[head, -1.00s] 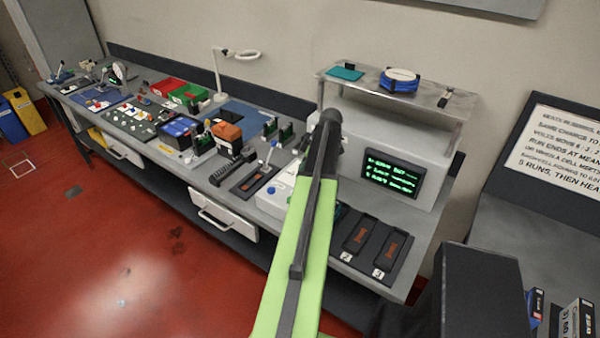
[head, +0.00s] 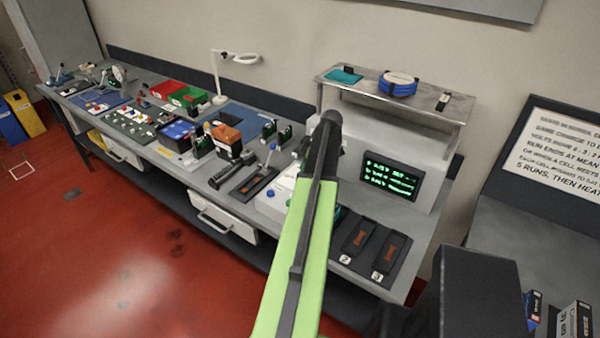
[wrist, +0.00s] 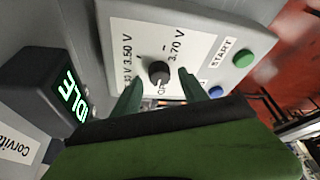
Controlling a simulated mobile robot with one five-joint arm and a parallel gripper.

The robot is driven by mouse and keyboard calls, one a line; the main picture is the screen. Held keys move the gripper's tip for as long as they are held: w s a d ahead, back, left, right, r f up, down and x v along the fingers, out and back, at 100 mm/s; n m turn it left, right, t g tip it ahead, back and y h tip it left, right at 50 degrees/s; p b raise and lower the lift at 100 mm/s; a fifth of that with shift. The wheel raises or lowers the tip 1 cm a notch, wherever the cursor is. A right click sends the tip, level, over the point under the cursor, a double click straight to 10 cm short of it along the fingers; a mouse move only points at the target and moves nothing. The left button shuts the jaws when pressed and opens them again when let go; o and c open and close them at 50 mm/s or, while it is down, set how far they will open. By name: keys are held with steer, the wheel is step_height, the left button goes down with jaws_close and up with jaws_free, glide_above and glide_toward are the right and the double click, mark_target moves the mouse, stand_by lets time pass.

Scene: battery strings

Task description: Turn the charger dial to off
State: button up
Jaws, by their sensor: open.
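The charger dial (wrist: 159,72) is a small black round knob on a pale panel in the wrist view. Labels 3.50 V and 3.70 V stand around it, and the OFF label beside it is partly hidden. My gripper (wrist: 158,90) has two green fingers, apart, one on each side of the dial and a little short of it; I cannot tell whether they touch it. In the head view the white charger (head: 272,200) is mostly behind my arm, which hides the dial and the fingertips.
A green START button (wrist: 243,57) and a blue button (wrist: 215,91) sit to the right of the dial. A small display (wrist: 75,98) reading IDLE is at the left. Several tools and trays crowd the bench (head: 330,262) in the head view.

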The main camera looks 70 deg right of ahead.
steer(key=a+p+v, duration=0.1)
steer(key=p+v, duration=1.3)
steer(key=v, duration=0.2)
steer(key=shift+d+r+p, duration=0.35)
steer(key=shift+d+p, duration=0.05)
steer(key=shift+d, duration=0.15)
steer(key=shift+s+f, duration=0.1)
